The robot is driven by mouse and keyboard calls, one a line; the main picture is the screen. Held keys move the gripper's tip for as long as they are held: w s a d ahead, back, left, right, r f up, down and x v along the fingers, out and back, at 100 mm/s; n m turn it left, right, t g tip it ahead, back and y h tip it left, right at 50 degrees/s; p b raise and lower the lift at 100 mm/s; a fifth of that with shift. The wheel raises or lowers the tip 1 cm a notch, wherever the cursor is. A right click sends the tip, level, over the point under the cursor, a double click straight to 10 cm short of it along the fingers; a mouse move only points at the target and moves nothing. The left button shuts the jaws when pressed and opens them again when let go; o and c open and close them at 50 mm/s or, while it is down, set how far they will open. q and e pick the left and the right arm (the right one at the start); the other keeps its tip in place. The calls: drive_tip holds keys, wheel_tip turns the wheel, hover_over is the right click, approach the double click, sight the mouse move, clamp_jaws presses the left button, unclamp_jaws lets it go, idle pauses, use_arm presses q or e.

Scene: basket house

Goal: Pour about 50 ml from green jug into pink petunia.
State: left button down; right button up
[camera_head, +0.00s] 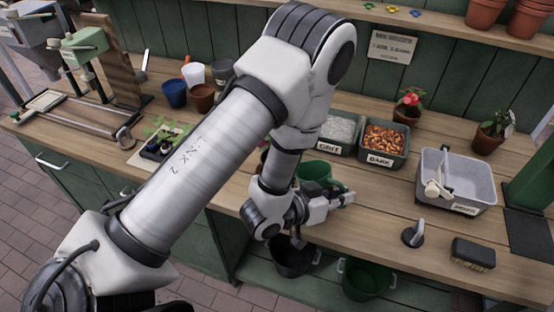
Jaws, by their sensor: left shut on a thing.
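The green jug (318,170) is on or just above the bench in the middle, partly hidden by my left gripper. My left gripper (342,200) is shut on the green jug at its near side; the fingers' exact grip is hard to see. A potted plant with a pink-red flower (411,98) stands at the back of the bench, right of the dark bark bin. Another potted plant (494,129) with a pale bloom stands further right. I cannot tell for certain which one is the petunia. My right gripper is not in view.
Bins of grit (338,131) and bark (383,141) stand behind the jug. A grey tub (458,180), a grey round-based tool (413,233) and a brush (473,254) lie to the right. My left arm hides part of the bench.

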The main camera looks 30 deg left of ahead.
use_arm(q)
drive_tip(key=d+f+m, duration=0.1)
drive_tip(key=d+f+m+y, duration=0.1)
drive_tip(key=f, duration=0.1)
drive_tip(key=shift+s+d+f, duration=0.15)
drive_tip(key=shift+s+d, duration=0.05)
drive_tip(key=shift+d, duration=0.05)
drive_tip(key=shift+r+y+p, duration=0.2)
drive_tip(key=shift+y+p, duration=0.2)
drive_tip(key=shift+p, duration=0.35)
drive_tip(key=shift+d+f+m+p, duration=0.1)
drive_tip(key=shift+f+m+p, duration=0.2)
drive_tip(key=shift+f+p, duration=0.15)
drive_tip(key=shift+f, duration=0.15)
